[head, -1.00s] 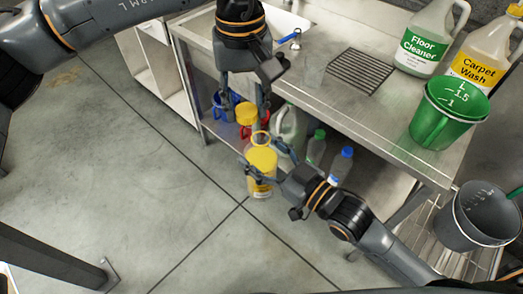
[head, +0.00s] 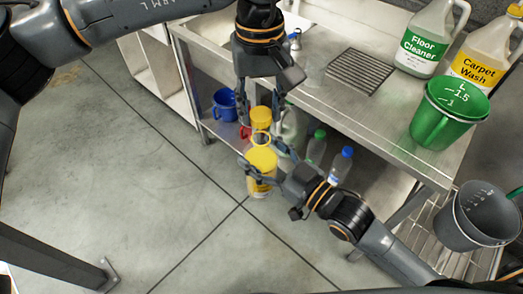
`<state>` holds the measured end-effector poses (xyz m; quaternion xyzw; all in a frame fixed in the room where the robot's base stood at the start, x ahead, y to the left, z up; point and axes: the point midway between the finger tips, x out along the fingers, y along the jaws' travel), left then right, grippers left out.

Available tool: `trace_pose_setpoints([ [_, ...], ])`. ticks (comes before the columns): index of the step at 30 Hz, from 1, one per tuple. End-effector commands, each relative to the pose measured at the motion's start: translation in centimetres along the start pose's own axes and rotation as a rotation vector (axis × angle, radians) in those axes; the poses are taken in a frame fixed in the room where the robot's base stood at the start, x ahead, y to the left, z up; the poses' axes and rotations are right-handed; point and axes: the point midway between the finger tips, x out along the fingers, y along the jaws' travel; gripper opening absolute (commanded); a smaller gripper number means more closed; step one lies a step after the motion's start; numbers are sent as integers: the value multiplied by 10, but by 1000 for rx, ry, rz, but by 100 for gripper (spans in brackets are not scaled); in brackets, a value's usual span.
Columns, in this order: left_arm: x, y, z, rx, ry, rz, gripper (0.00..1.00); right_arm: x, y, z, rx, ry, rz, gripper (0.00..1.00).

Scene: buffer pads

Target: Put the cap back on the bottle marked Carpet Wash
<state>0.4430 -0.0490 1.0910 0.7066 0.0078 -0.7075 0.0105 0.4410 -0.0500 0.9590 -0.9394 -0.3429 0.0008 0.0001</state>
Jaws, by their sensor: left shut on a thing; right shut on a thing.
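My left gripper (head: 261,118) points down and is shut on a yellow cap (head: 261,114). The cap is just above a pale ring-shaped opening, nearly in line with it; I cannot tell whether they touch. Below this opening is a yellow-topped bottle (head: 262,160) with a yellow label, too small to read. My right gripper (head: 262,172) is shut on this bottle from the right, in front of the counter.
The steel counter (head: 390,125) holds a Floor Cleaner jug (head: 425,45), a green measuring jug (head: 447,115) and a drain grid (head: 360,70). Below are a blue mug (head: 224,105) and bottles with green and blue caps. A grey bucket (head: 485,215) stands at right. The left floor is clear.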

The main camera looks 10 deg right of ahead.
Motion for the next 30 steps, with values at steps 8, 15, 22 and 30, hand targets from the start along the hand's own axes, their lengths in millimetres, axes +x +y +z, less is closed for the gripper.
trace_pose_setpoints([
  [8, 13, 0, 0, 0, 0, 1, 30, 0, 0, -3, -1, 7, 0, 6],
  [15, 12, 0, 2, 0, 2, -2, 30, 0, 0, -3, -1, 7, 0, 6],
  [22, 12, 0, 1, 0, 2, -2, 30, 0, 0, -3, -1, 7, 0, 6],
  [30, 16, 0, 1, 0, 1, -2, 30, 0, 0, -3, -1, 7, 0, 6],
])
